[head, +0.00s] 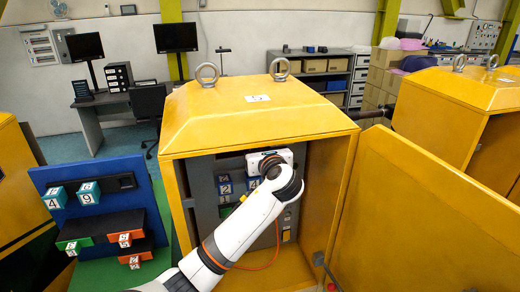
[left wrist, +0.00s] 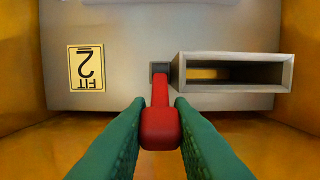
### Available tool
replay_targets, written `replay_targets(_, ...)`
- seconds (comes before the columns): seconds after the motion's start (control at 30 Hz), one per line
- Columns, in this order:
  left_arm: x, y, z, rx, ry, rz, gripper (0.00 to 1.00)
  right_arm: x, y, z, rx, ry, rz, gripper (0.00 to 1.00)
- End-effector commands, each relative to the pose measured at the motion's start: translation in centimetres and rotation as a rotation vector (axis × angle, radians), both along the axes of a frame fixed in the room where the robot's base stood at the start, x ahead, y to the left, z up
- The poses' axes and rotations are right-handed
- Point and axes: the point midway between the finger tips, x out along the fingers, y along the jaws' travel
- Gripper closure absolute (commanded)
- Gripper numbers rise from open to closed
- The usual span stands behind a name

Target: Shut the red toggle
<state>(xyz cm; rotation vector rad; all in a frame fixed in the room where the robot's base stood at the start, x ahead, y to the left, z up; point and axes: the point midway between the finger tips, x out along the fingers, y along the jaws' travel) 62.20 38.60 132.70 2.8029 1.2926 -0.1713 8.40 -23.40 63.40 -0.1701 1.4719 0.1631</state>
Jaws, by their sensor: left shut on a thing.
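The red toggle (left wrist: 160,128) shows in the left wrist view. Its narrow stem comes out of a dark slot in a grey panel (left wrist: 125,65), and its thick rounded end is nearest the camera. My left gripper (left wrist: 160,104) has its green fingers on both sides of the toggle, shut on it. In the head view my left arm reaches into the yellow cabinet (head: 250,118), and its wrist hides the toggle and the fingertips. My right gripper is in neither view.
A rectangular metal frame (left wrist: 232,87) juts out just right of the toggle. An upside-down yellow "FIT 2" label (left wrist: 87,67) is at left. Cabinet walls close in on both sides. The open yellow door (head: 425,215) stands at right; a blue panel with numbered blocks (head: 88,193) is at left.

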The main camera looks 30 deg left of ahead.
Motion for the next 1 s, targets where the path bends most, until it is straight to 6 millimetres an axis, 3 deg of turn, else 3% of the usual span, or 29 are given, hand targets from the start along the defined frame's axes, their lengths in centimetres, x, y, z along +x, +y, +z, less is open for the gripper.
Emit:
replay_targets(0.07, 0.0, 0.0, 0.1, -0.001, -0.002, 0.0, 1.0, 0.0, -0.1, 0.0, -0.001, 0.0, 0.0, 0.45)
replay_targets(0.1, 0.0, 0.0, 0.1, -0.001, -0.002, 0.0, 0.77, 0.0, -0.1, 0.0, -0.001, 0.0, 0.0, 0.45)
replay_targets(0.23, 0.0, 0.0, 0.1, 0.0, -0.003, 0.0, 0.58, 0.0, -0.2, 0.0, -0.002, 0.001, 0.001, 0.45)
replay_targets(0.63, -0.6, -0.8, 0.0, 0.001, -0.004, -0.002, 0.58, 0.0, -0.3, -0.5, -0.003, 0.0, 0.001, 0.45)
replay_targets(1.0, -5.4, -6.5, 0.8, -0.001, -0.005, -0.003, 0.58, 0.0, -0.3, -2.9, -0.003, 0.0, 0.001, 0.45)
